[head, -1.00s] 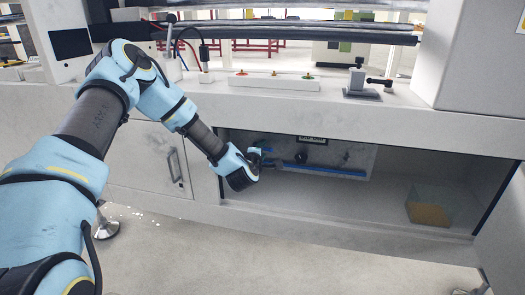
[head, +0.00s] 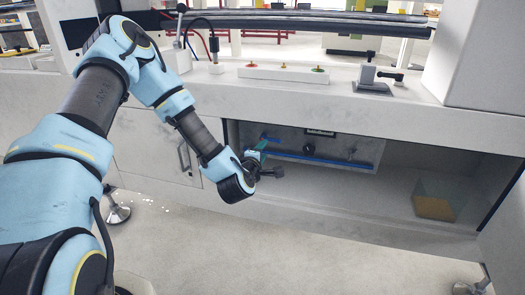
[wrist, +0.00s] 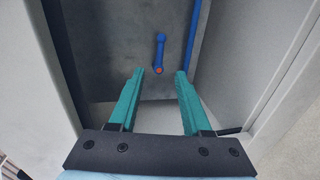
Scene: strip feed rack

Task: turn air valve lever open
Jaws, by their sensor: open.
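The air valve lever (wrist: 160,52) is a short blue handle with a red-pink end, on a grey panel in the wrist view. It lies nearly along the picture's upright direction, red end toward me. My gripper (wrist: 158,73) has two teal fingers spread apart, with nothing between them. The lever's red end appears just beyond the fingertips, roughly midway between them, and seems apart from both. In the head view my gripper (head: 263,152) is at the left part of the open cabinet bay, by a small blue part (head: 270,139) that may be the lever.
The bay's pale side walls stand close on both sides in the wrist view. A clear bin with orange-brown contents (head: 435,207) sits at the bay's right.

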